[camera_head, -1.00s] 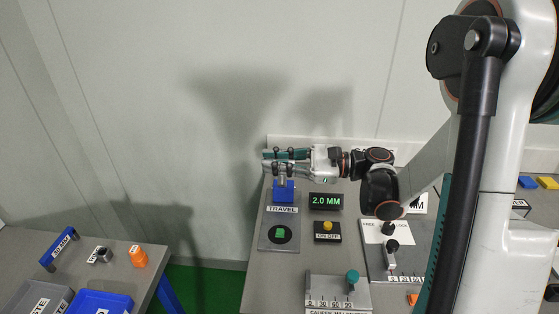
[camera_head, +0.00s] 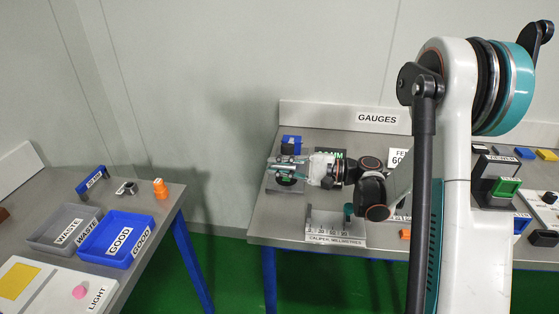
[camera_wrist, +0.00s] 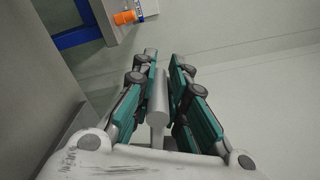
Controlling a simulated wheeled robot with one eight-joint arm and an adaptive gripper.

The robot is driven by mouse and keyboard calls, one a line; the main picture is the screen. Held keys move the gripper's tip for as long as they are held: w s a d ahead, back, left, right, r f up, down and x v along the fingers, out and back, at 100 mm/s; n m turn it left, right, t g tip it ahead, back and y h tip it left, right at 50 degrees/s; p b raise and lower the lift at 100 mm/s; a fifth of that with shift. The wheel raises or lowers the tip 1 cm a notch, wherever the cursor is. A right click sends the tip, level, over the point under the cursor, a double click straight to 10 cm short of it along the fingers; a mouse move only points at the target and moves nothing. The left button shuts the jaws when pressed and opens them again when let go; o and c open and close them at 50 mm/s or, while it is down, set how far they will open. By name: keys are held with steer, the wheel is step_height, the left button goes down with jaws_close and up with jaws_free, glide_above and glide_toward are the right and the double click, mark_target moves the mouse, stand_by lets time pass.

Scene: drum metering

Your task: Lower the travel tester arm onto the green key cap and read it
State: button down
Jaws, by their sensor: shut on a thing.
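The travel tester stands on the gauge table in the head view, with its blue block (camera_head: 292,138) at the back of a grey plate (camera_head: 270,187). My gripper (camera_head: 276,168) is over the front part of this plate. In the wrist view my gripper (camera_wrist: 163,65) is shut on a grey cylindrical bar (camera_wrist: 158,92), which looks like the tester arm's handle. The green key cap is hidden under my gripper, so I cannot tell whether the arm touches it.
A caliper stand (camera_head: 325,226) with a teal knob stands at the table's front edge. A backboard (camera_head: 330,114) closes off the rear. On the left table are a blue GOOD bin (camera_head: 133,246), a grey bin (camera_head: 50,239) and an orange part (camera_head: 160,190).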

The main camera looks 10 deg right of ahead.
steer(key=shift+s+f, duration=0.15)
steer(key=shift+f, duration=0.2)
steer(key=c, duration=1.6)
jaws_free()
